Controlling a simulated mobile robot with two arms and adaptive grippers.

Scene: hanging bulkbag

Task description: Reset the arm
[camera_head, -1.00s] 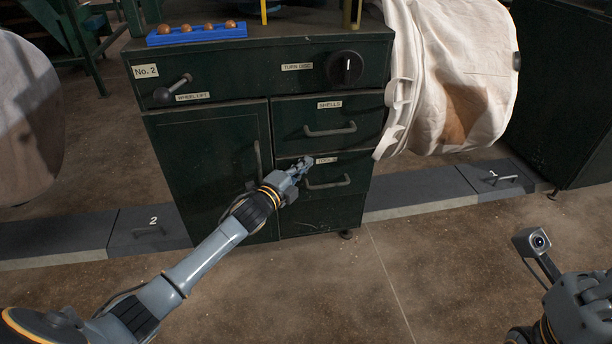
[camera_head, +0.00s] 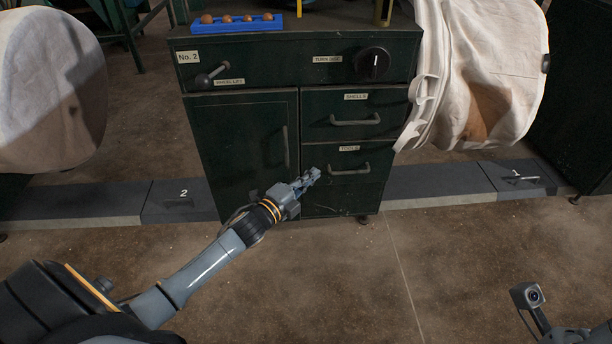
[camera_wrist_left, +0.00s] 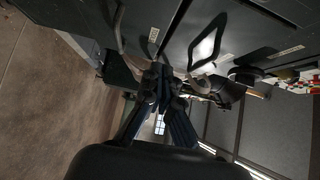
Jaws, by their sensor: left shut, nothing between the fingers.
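My left arm comes in from the lower left in the head view. Its gripper (camera_head: 310,176) is shut and empty, in front of the dark green cabinet (camera_head: 240,140) and just left of and below the handle of the drawer labelled TOOLS (camera_head: 349,168). In the left wrist view my shut gripper fingers (camera_wrist_left: 160,82) point toward the cabinet front, with a drawer handle (camera_wrist_left: 207,42) close by. My right arm (camera_head: 545,318) shows only in part at the lower right; its gripper is out of the picture.
A blue tray (camera_head: 235,25) with several brown balls sits on the cabinet top. A white bulk bag (camera_head: 480,70) hangs at the right, another bag (camera_head: 45,90) at the left. Low grey floor boxes marked 2 (camera_head: 180,203) and 1 (camera_head: 520,178) flank the cabinet. The front floor is clear.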

